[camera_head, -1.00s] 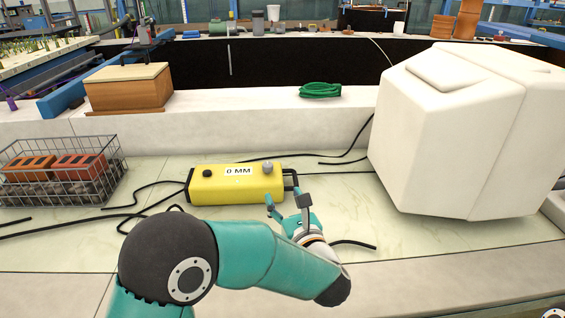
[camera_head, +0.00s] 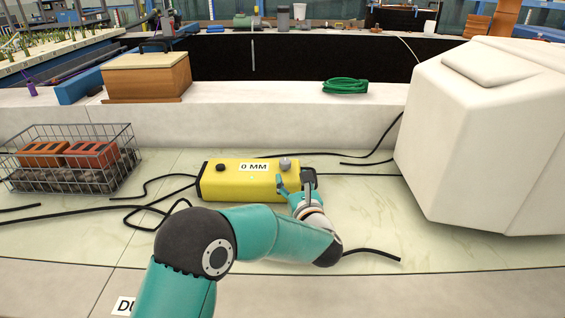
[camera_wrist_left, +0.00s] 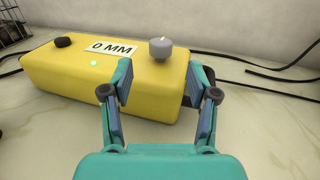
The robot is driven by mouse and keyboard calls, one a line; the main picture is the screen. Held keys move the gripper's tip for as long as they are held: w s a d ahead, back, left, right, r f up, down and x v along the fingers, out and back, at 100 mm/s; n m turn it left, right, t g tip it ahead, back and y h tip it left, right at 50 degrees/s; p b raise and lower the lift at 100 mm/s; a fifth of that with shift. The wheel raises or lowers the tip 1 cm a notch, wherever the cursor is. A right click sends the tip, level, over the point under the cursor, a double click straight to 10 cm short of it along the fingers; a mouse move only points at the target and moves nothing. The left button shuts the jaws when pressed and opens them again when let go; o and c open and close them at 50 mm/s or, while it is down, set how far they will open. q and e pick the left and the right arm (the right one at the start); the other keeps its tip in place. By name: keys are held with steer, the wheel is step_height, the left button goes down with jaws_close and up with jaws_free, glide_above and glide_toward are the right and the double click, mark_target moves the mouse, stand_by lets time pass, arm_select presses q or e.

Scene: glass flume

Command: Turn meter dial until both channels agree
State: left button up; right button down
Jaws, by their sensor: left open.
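The yellow meter (camera_head: 232,184) lies on the pale counter with a label reading "0 MM" (camera_head: 254,167). A grey dial (camera_head: 286,163) stands on its top near the right end, and a black knob (camera_head: 220,167) near the left end. My left gripper (camera_head: 293,184) is at the meter's right front, open and empty. In the left wrist view, its two fingers (camera_wrist_left: 163,88) are spread with the grey dial (camera_wrist_left: 161,48) beyond and above the gap, apart from them. A small green light (camera_wrist_left: 94,63) glows on the meter (camera_wrist_left: 60,84). My right gripper is not in view.
A wire basket (camera_head: 70,173) with orange bricks stands at left. A large white block (camera_head: 490,130) stands at right. Black cables (camera_head: 150,215) run over the counter. A green coil (camera_head: 345,86) and a wooden box (camera_head: 146,77) sit on the ledge behind.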

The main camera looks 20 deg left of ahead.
mark_target(283, 165)
arm_select(q)
steer(key=x, duration=0.7)
steer(key=shift+w+p, duration=0.1)
steer(key=shift+p, duration=0.3)
jaws_close()
steer(key=shift+a, duration=0.45)
steer(key=shift+d, duration=0.15)
steer(key=shift+d+f+b, duration=0.1)
steer(key=shift+d+b, duration=0.1)
steer(key=shift+b, duration=0.15)
steer(key=m+t+h+b, duration=0.1)
steer(key=m+h+b, duration=0.1)
steer(key=b, duration=0.6)
steer(key=m+h+b, duration=0.2)
steer(key=h+b, duration=0.2)
steer(key=b, duration=0.4)
steer(key=m+t+h+b, duration=0.1)
steer(key=h+b, duration=0.3)
steer(key=b, duration=0.4)
steer(key=shift+a+f+m+t, duration=0.15)
steer(key=shift+a+m+t, duration=0.2)
steer(key=shift+m, duration=0.55)
steer(key=shift+r+m+h+b, duration=0.25)
steer(key=shift+m+h+b, duration=0.15)
steer(key=shift+h+b, duration=0.45)
